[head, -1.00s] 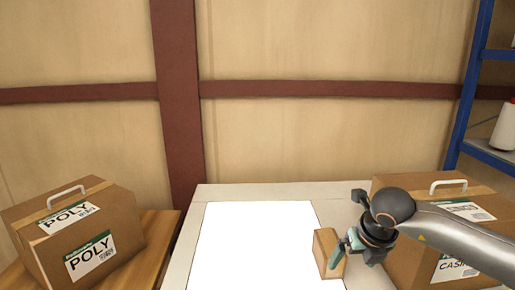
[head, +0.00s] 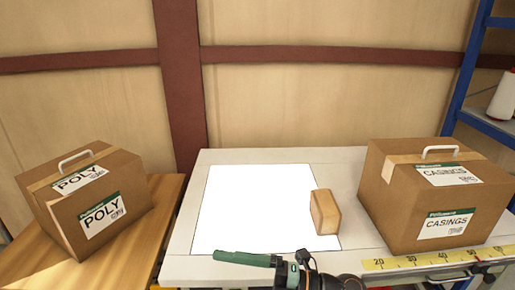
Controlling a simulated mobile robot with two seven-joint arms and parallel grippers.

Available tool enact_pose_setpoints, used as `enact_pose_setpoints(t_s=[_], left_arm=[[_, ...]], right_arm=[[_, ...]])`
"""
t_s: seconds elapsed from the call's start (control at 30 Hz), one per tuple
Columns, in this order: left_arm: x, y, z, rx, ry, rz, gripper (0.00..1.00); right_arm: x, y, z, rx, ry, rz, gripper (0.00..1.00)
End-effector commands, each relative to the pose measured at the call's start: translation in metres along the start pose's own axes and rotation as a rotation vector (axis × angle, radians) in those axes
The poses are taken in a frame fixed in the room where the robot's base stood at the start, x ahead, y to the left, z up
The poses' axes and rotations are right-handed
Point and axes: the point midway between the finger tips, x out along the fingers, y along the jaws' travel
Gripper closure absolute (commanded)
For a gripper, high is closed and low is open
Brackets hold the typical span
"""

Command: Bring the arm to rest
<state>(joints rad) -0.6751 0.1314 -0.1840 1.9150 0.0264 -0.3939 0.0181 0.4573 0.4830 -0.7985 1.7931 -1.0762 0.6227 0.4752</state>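My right gripper (head: 228,256) is low at the bottom edge in the head view, in front of the table. A green finger points left, and the dark wrist (head: 335,284) runs off the bottom edge to the right. I cannot tell whether its fingers are open or shut. My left gripper is not in view. A small tan block (head: 325,212) sits on the right edge of the white sheet (head: 255,205), apart from my gripper.
A CASINGS carton (head: 400,205) stands on the right of the pale table (head: 345,170). A POLY carton (head: 135,180) stands on a wooden table (head: 150,235) at the left. A yellow ruler strip (head: 430,258) lines the front edge. Blue shelving (head: 465,75) is at the right.

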Motion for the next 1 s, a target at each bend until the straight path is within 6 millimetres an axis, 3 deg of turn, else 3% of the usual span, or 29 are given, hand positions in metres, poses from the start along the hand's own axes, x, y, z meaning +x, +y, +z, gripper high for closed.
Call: enact_pose_setpoints(t_s=[0.13, 0.23, 0.37, 0.47, 0.6, 0.73, 0.87, 1.0], left_arm=[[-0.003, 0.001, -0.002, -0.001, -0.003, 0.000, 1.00], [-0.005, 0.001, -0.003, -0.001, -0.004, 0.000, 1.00], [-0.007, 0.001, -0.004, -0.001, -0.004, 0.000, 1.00], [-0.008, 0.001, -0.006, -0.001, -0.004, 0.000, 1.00], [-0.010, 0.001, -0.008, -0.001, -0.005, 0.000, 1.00], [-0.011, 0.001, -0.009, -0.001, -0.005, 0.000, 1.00], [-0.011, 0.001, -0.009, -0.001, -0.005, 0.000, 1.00], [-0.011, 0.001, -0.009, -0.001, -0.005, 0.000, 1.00]], right_arm=[[-0.018, 0.006, 0.021, 0.270, -0.192, 0.277, 0.00], [-0.045, -0.009, 0.043, 0.456, -0.359, 0.417, 0.00], [-0.091, -0.053, 0.066, 0.711, -0.606, 0.549, 0.00], [-0.133, -0.105, 0.071, 0.917, -0.809, 0.607, 0.00], [-0.188, -0.190, 0.050, 1.201, -1.082, 0.630, 0.00], [-0.223, -0.250, 0.014, 1.403, -1.263, 0.611, 0.00], [-0.242, -0.284, -0.015, 1.527, -1.364, 0.587, 0.00], [-0.244, -0.287, -0.017, 1.538, -1.373, 0.585, 0.00]])
